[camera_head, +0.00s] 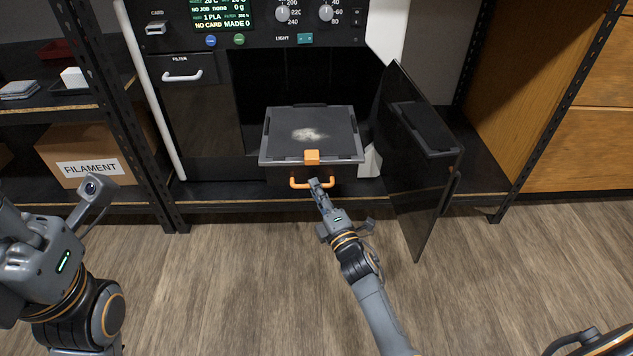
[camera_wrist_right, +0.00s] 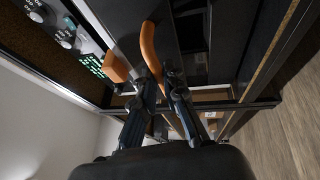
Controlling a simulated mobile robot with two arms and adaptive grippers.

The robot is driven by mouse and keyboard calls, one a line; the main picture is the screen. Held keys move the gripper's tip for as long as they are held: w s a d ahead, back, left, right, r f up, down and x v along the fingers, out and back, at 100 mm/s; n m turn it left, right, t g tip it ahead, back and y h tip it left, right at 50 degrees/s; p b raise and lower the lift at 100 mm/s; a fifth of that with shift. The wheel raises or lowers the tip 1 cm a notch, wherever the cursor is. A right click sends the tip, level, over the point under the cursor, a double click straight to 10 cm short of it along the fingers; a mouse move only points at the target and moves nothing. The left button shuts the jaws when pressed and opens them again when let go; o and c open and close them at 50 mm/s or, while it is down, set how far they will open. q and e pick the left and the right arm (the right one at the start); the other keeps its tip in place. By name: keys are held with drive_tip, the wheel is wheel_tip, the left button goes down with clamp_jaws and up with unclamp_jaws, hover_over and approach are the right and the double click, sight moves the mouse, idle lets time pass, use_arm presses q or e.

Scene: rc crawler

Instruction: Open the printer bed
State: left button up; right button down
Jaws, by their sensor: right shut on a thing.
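The printer bed (camera_head: 283,146) is a dark square plate with a pale smudge on it, and it sticks out of the printer's open front. It has an orange clip (camera_head: 312,157) at its front edge and an orange bar handle (camera_head: 300,185) below. My right gripper (camera_head: 318,185) is at the handle, shut on its right part. In the right wrist view, the fingers (camera_wrist_right: 162,82) close around the orange handle (camera_wrist_right: 151,48). My left gripper shows at the left edge in the head view, but its fingertips are out of frame.
The dark glass door (camera_head: 408,190) stands swung open right of the bed. The control panel (camera_head: 250,18) is above. A filament box (camera_head: 88,158) sits on the left shelf. A wooden cabinet (camera_head: 570,150) stands at the right. The floor in front is clear.

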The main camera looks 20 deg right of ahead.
drive_tip(key=shift+s, duration=0.15)
drive_tip(key=c, duration=1.4)
unclamp_jaws()
drive_tip(key=v, duration=1.2)
